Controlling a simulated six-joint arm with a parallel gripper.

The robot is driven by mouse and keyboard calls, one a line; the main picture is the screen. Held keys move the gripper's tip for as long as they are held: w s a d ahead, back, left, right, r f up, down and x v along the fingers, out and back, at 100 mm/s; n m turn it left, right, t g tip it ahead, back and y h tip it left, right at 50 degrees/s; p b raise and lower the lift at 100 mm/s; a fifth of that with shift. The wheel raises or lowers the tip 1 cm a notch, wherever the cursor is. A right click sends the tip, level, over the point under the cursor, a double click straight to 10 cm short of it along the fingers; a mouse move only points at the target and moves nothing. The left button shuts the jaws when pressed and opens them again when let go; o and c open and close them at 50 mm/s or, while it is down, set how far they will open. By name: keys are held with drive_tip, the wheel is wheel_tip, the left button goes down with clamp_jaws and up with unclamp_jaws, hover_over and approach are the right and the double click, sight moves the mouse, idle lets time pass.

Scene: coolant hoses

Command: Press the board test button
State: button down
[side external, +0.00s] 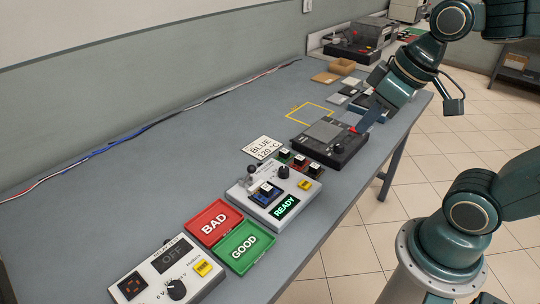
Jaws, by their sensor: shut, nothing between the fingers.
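A light grey tester (244,198) stands mid-table with a lit green READY display (286,207). A yellow button (305,185) sits on its right side; no readable label shows which button is the board test one. A dark knob (283,172) and a small blue board (265,191) are on its top, with a lever-like clamp behind the board. My gripper (361,124) is shut and empty, pointing down behind the tester, over the far right end of a black device (330,149). It is close to that device's red part (354,130); contact cannot be told.
A BLUE 120 °C card (262,147) and several small coloured parts lie behind the tester. A yellow outline (309,105) marks bare table.

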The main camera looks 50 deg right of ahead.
drive_tip(key=w+d+f+n+g+y, duration=0.2)
drive_tip(key=w+f+y, duration=0.1)
drive_tip(key=w+f, duration=0.45)
drive_tip(key=n+t+y, duration=0.1)
drive_tip(key=y, duration=0.4)
hover_over(309, 183)
wheel_tip(309, 183, down, 9)
drive_tip(key=shift+r, duration=0.15)
drive_tip(key=shift+f, duration=0.2)
drive_tip(key=shift+f, duration=4.2)
